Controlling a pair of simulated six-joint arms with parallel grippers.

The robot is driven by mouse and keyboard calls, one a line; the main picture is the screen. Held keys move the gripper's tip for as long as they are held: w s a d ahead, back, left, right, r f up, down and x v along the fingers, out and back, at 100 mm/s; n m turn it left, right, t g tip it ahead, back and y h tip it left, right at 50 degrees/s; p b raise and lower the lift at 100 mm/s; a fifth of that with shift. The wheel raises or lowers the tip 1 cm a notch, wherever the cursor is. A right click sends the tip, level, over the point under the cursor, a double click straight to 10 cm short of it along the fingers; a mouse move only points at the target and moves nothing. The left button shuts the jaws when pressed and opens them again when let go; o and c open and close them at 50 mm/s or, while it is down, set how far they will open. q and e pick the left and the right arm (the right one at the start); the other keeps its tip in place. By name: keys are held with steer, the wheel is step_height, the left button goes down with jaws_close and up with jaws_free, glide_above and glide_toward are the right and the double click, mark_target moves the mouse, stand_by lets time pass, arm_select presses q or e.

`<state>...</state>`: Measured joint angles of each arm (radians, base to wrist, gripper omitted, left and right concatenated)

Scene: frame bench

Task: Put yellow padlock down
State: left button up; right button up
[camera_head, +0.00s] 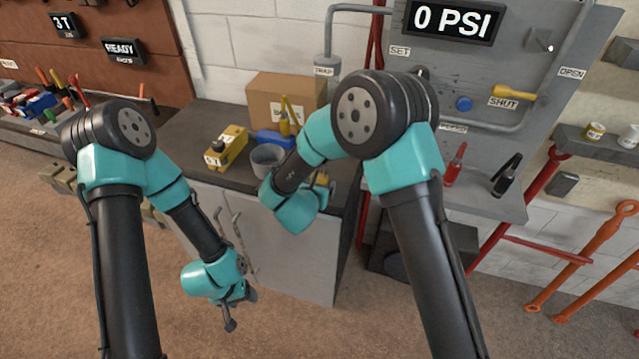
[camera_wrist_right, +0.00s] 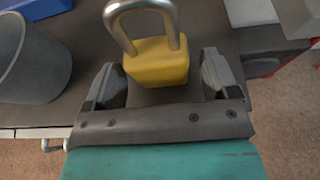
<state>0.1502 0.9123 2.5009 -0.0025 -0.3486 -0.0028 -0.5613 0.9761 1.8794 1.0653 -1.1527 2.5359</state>
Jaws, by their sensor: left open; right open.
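The yellow padlock (camera_wrist_right: 157,62) with its grey metal shackle shows in the right wrist view, between the two fingers of my right gripper (camera_wrist_right: 165,85). The fingers are open, and the padlock appears to rest on the dark bench top. In the head view a small bit of yellow (camera_head: 322,179) shows beside my right gripper, which is mostly hidden behind its own arm. My left gripper (camera_head: 236,305) is open and empty, low in front of the cabinet and above the floor.
A grey cup (camera_wrist_right: 30,60) stands left of the padlock in the right wrist view, near a blue object (camera_wrist_right: 38,8). On the bench top are a yellow box-like device (camera_head: 226,149) and a cardboard box (camera_head: 285,98). A panel with a yellow lever (camera_head: 513,91) stands to the right.

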steer(key=v, duration=1)
steer(key=shift+r, duration=0.15)
